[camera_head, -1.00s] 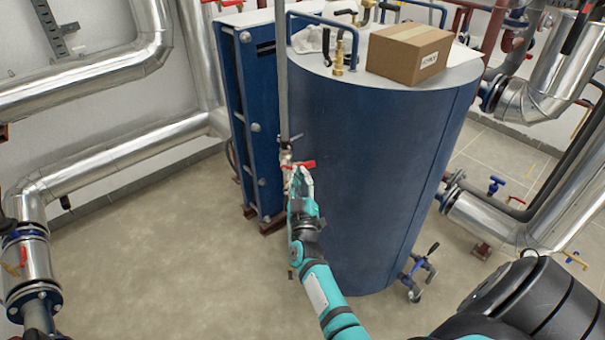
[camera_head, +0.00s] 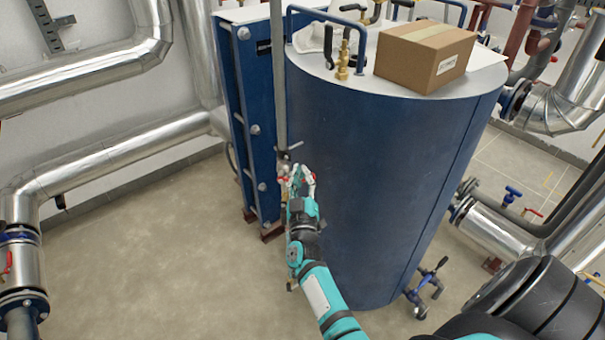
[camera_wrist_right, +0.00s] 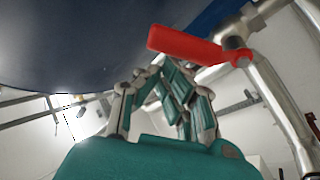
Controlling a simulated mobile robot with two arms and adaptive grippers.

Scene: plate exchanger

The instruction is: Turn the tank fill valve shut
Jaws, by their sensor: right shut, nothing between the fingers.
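The tank fill valve has a red lever handle (camera_wrist_right: 185,45). It sits on a thin vertical pipe (camera_head: 279,90) in front of the blue tank (camera_head: 370,170). In the head view a bit of red handle (camera_head: 283,179) shows just left of my right gripper (camera_head: 303,172), which hides the rest. In the right wrist view my right gripper (camera_wrist_right: 165,80) is shut and empty, its fingertips just below the handle; I cannot tell whether they touch it. The handle reaches left from its stem across the pipe. My left gripper is not in view.
A cardboard box (camera_head: 425,57) and a brass fitting (camera_head: 343,60) stand on the tank's top. A blue plate exchanger frame (camera_head: 250,120) stands behind the pipe. Silver pipes run along the left wall and at right. The floor (camera_head: 150,260) at left is clear.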

